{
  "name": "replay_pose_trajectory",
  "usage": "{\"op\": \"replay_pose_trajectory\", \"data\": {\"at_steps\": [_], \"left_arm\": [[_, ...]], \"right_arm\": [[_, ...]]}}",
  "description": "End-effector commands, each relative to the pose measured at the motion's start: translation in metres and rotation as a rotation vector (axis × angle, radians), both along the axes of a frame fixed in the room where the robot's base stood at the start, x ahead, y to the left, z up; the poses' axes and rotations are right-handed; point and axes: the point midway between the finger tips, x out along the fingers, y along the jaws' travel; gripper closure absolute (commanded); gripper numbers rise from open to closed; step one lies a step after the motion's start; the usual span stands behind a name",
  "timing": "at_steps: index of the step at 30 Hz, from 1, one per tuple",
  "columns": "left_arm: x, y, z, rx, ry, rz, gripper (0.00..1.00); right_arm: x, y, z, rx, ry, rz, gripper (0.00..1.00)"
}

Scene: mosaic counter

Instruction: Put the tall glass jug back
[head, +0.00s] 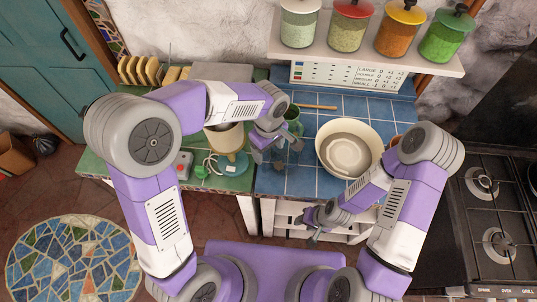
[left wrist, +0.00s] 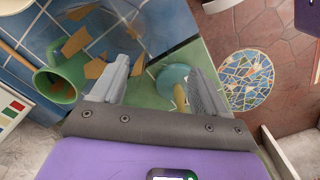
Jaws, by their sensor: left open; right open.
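A green vessel with a handle (head: 293,117) stands on the blue tiles just behind my left gripper (head: 277,150), partly hidden by my arm. It also shows at the left of the left wrist view (left wrist: 62,82), seen from above at a slant. I cannot tell for certain whether it is the tall glass jug. My left gripper is open and empty over the counter; in the left wrist view its fingers (left wrist: 158,78) are apart, with the green vessel to their left, outside them. My right gripper (head: 314,236) is open, low at the counter's front edge.
A large cream bowl (head: 368,134) stands right of the green vessel. Several glass jars (head: 348,28) line the shelf. A teal round piece (head: 236,166) lies on the green tiles at left. Brown flat pieces (left wrist: 93,68) lie near the vessel. A stove (head: 500,215) is at right.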

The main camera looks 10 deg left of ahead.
Motion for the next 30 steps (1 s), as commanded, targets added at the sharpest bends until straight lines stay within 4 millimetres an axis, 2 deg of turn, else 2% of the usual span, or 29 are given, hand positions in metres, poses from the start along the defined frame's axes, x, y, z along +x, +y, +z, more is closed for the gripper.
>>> {"op": "replay_pose_trajectory", "data": {"at_steps": [1,3,10,15,30], "left_arm": [[0.001,0.000,0.014,-0.003,-0.004,-0.001,0.26],[0.001,0.000,0.028,-0.002,-0.004,0.000,0.26],[0.000,0.000,0.058,-0.001,-0.001,-0.001,0.26],[0.000,0.000,0.064,0.000,0.001,-0.001,0.26],[0.000,0.000,0.064,0.001,0.002,-0.001,0.26]], "right_arm": [[0.000,0.000,0.002,0.000,0.000,0.000,0.57],[0.000,0.000,0.004,0.000,0.000,0.000,0.57],[0.000,0.000,0.006,0.000,0.000,0.000,0.57],[0.000,0.000,0.007,0.000,0.000,0.000,0.57],[0.000,0.000,0.006,0.000,0.000,0.000,0.57]]}}
